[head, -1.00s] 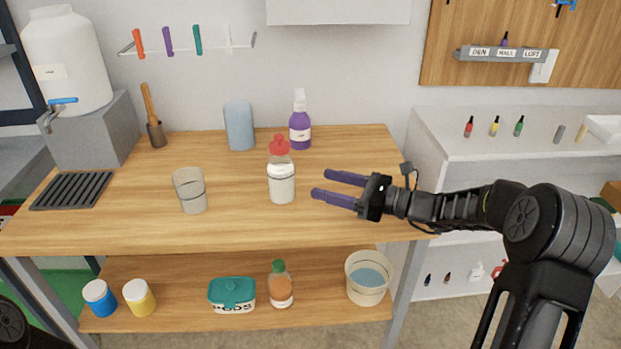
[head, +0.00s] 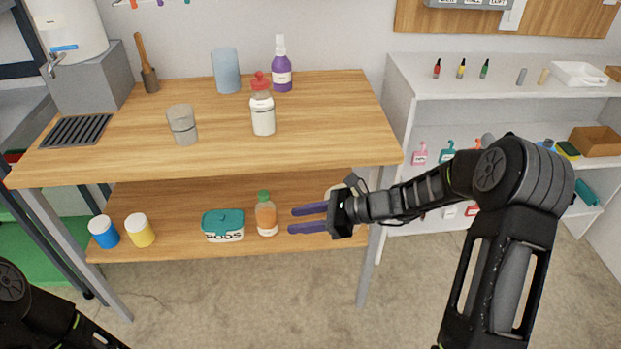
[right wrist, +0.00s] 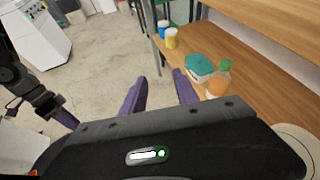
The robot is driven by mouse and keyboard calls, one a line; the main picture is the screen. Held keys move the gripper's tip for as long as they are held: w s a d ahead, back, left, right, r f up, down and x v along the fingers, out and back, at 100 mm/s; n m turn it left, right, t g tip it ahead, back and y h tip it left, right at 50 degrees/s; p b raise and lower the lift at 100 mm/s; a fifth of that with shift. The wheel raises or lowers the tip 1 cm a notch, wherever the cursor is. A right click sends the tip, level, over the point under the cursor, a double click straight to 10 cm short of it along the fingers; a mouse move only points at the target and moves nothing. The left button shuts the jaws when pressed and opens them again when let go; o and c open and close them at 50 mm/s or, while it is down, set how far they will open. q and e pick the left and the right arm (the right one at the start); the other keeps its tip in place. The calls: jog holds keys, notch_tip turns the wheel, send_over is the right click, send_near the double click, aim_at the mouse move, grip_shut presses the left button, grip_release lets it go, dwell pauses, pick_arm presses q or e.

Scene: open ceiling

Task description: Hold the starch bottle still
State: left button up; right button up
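No label reading starch can be made out. A white bottle with a red cap (head: 263,112) stands upright on the tabletop. An orange bottle with a green cap (head: 266,216) stands upright on the lower shelf; it also shows in the right wrist view (right wrist: 219,80). My right gripper (head: 292,220) is open and empty, its fingers pointing left, just right of the orange bottle in the head view. In the right wrist view the orange bottle is outside the fingers, to their right. My left gripper (right wrist: 66,118) shows only partly at the left of the right wrist view.
The wooden table (head: 330,152) has a tabletop above the lower shelf. A teal tub (head: 222,226) and yellow (head: 139,231) and blue (head: 104,232) jars stand left of the orange bottle. A bucket on the shelf is mostly hidden behind my right gripper. A purple spray bottle (head: 281,70) stands farther back.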

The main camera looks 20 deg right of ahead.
jog(key=s+a+f+n+g+h+p, duration=0.1)
jog(key=s+a+f+n+g+h, duration=0.1)
jog(key=s+f+n, duration=0.5)
jog(key=s+a+f+n+g+h+p, duration=0.1)
jog(key=s+a+f+n, duration=0.4)
jog(key=s, duration=0.6)
jog(key=s+a+f+n+g+h+p, duration=0.1)
jog(key=s+a+f+n+g+h, duration=0.2)
jog(key=s+f+n, duration=0.6)
jog(key=shift+s+a+n+h+p, duration=0.4)
jog(key=shift+s+a+h, duration=0.1)
jog(key=shift+a, duration=0.25)
jog(key=shift+f, duration=0.1)
